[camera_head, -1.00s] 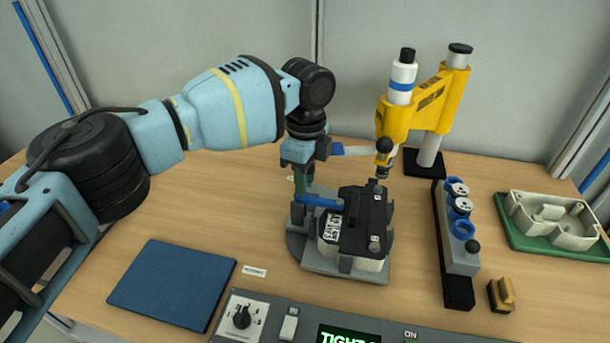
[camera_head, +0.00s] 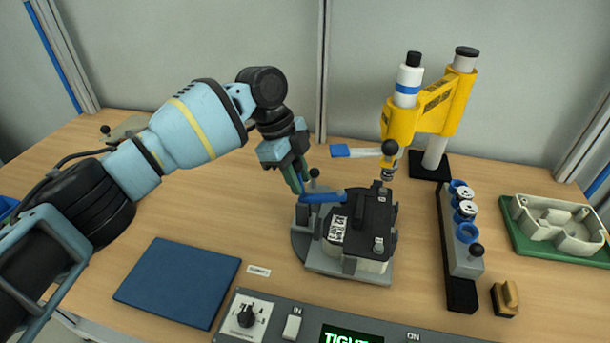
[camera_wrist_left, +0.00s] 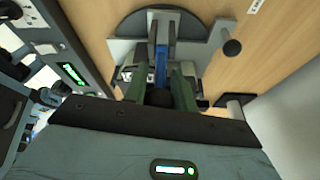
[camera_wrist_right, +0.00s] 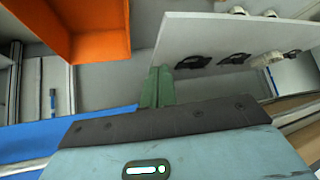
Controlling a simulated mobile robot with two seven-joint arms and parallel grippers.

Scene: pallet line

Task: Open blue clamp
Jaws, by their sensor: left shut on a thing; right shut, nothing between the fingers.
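The blue clamp handle (camera_head: 322,196) sits at the left side of the fixture, which holds a black-topped housing (camera_head: 362,222). My left gripper (camera_head: 297,184) comes down on the handle's outer end and is shut on it. In the left wrist view the blue handle (camera_wrist_left: 161,66) runs between the green fingers of my left gripper (camera_wrist_left: 163,88). The handle lies slightly tilted toward the housing in the head view. My right gripper (camera_wrist_right: 157,90) shows only in its wrist view, shut and empty, away from the fixture.
A yellow press (camera_head: 428,105) stands behind the housing. A grey rack (camera_head: 460,245) with blue rings and a green tray (camera_head: 530,238) are to the right. A blue mat (camera_head: 178,283) lies front left, a control panel (camera_head: 270,318) in front. An orange bin (camera_wrist_right: 90,30) is near my right gripper.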

